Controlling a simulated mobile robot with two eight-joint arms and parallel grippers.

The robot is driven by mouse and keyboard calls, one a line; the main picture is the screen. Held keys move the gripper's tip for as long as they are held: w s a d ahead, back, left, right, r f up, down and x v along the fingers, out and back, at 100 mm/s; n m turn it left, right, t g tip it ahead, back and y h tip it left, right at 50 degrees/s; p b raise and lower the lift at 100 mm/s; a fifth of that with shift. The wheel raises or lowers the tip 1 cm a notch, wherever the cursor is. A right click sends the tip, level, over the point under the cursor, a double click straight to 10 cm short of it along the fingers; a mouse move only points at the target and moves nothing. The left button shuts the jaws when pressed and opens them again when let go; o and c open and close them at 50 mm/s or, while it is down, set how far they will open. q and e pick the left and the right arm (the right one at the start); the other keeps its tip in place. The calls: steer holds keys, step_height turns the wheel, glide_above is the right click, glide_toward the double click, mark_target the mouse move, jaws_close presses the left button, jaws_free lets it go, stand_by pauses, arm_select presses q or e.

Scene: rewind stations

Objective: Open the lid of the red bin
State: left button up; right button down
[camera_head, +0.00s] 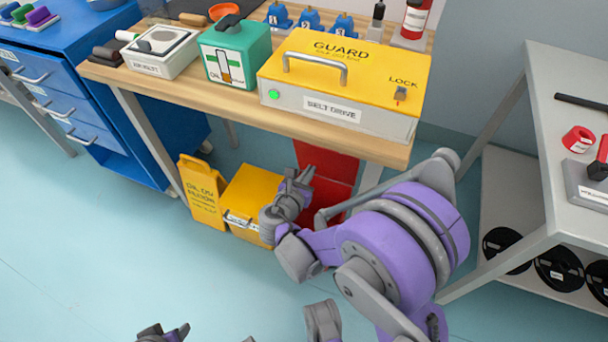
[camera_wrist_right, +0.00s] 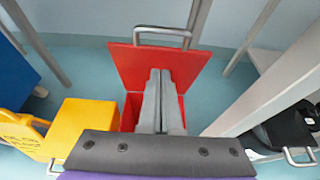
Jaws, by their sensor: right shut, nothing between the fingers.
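The red bin (camera_wrist_right: 129,113) stands on the floor under the wooden table. In the right wrist view its red lid (camera_wrist_right: 130,65) stands raised, with a grey bar handle (camera_wrist_right: 163,31) along its far edge. In the head view, the bin's red surfaces (camera_head: 331,160) show partly behind my right arm. My right gripper (camera_head: 302,181) is shut and empty, in front of the bin. In the right wrist view its fingers (camera_wrist_right: 160,75) overlap the lid and the opening; contact is unclear. My left gripper (camera_head: 165,332) shows only partly at the bottom edge of the head view.
A yellow bin (camera_head: 256,189) and a yellow floor sign (camera_head: 203,192) stand left of the red bin. The table (camera_head: 250,118) with the yellow guard box (camera_head: 350,62) is above. A grey shelf bench (camera_head: 545,160) stands right. The floor at left is clear.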

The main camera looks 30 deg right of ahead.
steer(key=b, duration=0.1)
glide_toward(320, 150)
steer(key=d, duration=0.2)
steer(key=shift+w+d+r+b, duration=0.15)
steer(key=shift+w+d+r, duration=0.25)
steer(key=shift+d+r, duration=0.2)
steer(key=shift+w+d+r+b, duration=0.15)
steer(key=shift+w+d+r, duration=0.3)
steer(key=shift+d+r, duration=0.2)
steer(key=w+d+r+p, duration=0.1)
steer(key=w+d, duration=0.4)
steer(key=d, duration=0.1)
steer(key=shift+r, duration=0.4)
steer(key=s+a+r+p, duration=0.1)
steer(key=s+a+p, duration=0.2)
steer(key=s+a, duration=0.8)
steer(key=shift+a+r, duration=0.4)
steer(key=shift+a, duration=0.5)
